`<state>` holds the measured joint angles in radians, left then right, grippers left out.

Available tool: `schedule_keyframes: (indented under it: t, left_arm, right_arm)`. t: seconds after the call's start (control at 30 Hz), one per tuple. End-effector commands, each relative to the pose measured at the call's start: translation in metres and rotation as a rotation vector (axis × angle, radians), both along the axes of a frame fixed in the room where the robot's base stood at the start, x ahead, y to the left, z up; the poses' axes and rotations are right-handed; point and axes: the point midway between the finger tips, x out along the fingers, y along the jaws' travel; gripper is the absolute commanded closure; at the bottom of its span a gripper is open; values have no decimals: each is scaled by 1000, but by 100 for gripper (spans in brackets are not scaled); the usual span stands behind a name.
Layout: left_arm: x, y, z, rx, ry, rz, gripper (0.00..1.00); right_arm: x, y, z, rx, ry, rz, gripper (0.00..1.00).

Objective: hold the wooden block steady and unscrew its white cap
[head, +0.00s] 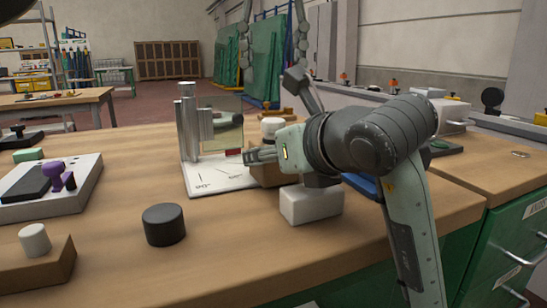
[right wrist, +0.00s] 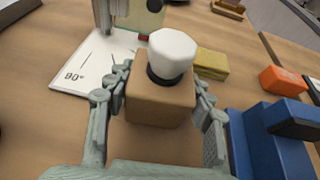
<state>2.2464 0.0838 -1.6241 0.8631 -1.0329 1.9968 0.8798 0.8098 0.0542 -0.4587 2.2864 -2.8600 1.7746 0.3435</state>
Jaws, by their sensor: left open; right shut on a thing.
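The wooden block (right wrist: 160,105) stands on the bench with its white cap (right wrist: 172,50) on top, over a dark collar. In the head view the white cap (head: 271,126) shows, and my right gripper hides most of the block. My right gripper (head: 262,156) is shut on the block, with one finger against each side in the right wrist view (right wrist: 164,85). My left gripper (head: 272,60) hangs from the top of the head view, open and empty, its fingers apart above the cap. It does not show in the right wrist view.
A white angle board (head: 203,184) with metal posts (head: 193,125) and a glass pane (head: 225,130) stands left of the block. A white box (head: 312,204) sits in front. A black cylinder (head: 164,225) and another brown block (head: 45,268) with a white knob lie left. The front middle bench is clear.

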Motion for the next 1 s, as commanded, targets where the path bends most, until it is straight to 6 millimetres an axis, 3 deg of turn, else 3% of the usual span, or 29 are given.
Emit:
schedule_keyframes:
  t: [0.17,0.27,1.0]
  left_arm:
    - [0,0,0,0,0,-68,52]
    - [0,0,0,0,0,-212,52]
    - [0,0,0,0,-1,-2109,52]
  right_arm:
    - [0,0,0,0,-1,0,100]
    - [0,0,0,0,-1,0,100]
    - [0,0,0,0,-1,0,100]
